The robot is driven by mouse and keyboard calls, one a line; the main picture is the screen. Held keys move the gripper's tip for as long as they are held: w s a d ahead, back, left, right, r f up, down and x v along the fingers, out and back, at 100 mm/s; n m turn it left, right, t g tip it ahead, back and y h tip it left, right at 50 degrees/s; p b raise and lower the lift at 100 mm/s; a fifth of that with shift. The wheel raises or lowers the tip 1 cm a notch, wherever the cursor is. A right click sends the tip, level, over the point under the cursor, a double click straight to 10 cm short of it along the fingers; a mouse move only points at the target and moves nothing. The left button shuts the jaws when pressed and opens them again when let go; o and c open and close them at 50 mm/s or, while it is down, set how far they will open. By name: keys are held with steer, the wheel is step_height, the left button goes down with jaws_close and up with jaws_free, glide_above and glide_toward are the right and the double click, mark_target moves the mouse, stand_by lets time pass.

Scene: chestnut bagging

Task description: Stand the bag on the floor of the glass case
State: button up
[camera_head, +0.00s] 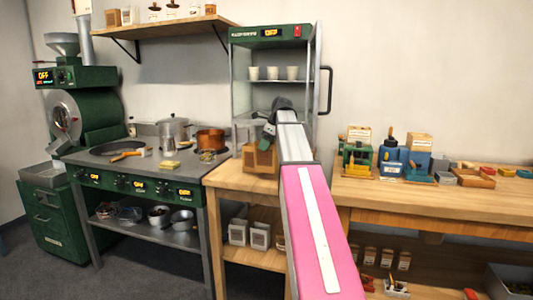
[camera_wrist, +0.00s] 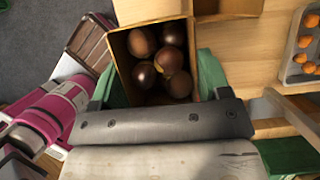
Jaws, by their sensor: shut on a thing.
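The bag (camera_head: 261,160) is a brown paper bag, open at the top, at the wooden counter in front of the glass case. The wrist view looks into the bag (camera_wrist: 117,58), which holds several dark brown chestnuts (camera_wrist: 165,60). My gripper (camera_head: 268,141) is shut on the bag, with its green fingers on either side in the wrist view (camera_wrist: 160,82). I cannot tell whether the bag touches the counter. The glass case (camera_head: 237,78) stands behind it, green-topped, with three white cups (camera_head: 272,73) on a shelf. My arm and gripper hide part of the case's lower space.
A dark handle (camera_head: 328,90) stands out at the case's right side. The stove (camera_head: 140,155) with pots is to the left. The right-hand workbench (camera_head: 440,194) carries boxes and small tools. In the wrist view, a grey tray (camera_wrist: 283,75) with orange pieces lies at right.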

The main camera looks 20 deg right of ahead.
mark_target(267, 152)
steer(key=shift+f, duration=1.95)
steer(key=o, duration=1.5)
